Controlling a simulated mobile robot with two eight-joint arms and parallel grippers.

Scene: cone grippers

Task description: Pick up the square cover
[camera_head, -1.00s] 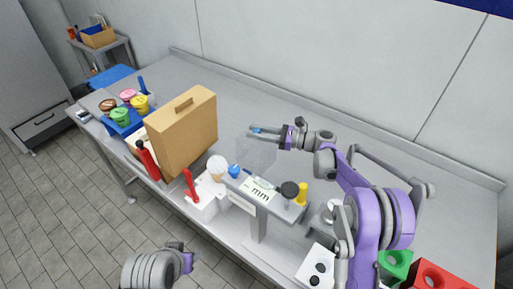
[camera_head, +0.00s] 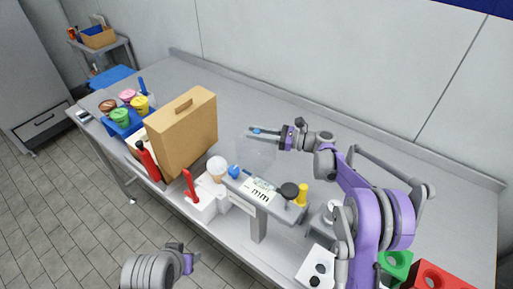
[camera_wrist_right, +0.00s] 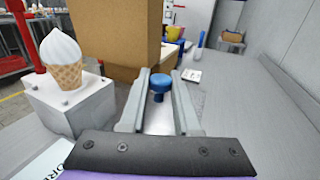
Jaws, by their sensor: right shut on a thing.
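The square cover (camera_head: 256,152) is a clear, see-through box with a blue knob on top, faint against the grey table in the head view. My right gripper (camera_head: 257,131) is above it, shut on its blue knob. In the right wrist view the blue knob (camera_wrist_right: 158,83) is between the two grey fingers. I cannot tell whether the cover's lower edge touches the table. My left arm's end (camera_head: 182,262) shows at the bottom of the head view, away from the cover; its fingers are hidden.
A tan case (camera_head: 183,130) stands left of the cover. A white block with an ice cream cone (camera_head: 217,168) and a grey stand with an mm display (camera_head: 258,190) are in front. Coloured tubs (camera_head: 125,108) are far left. The table behind the cover is clear.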

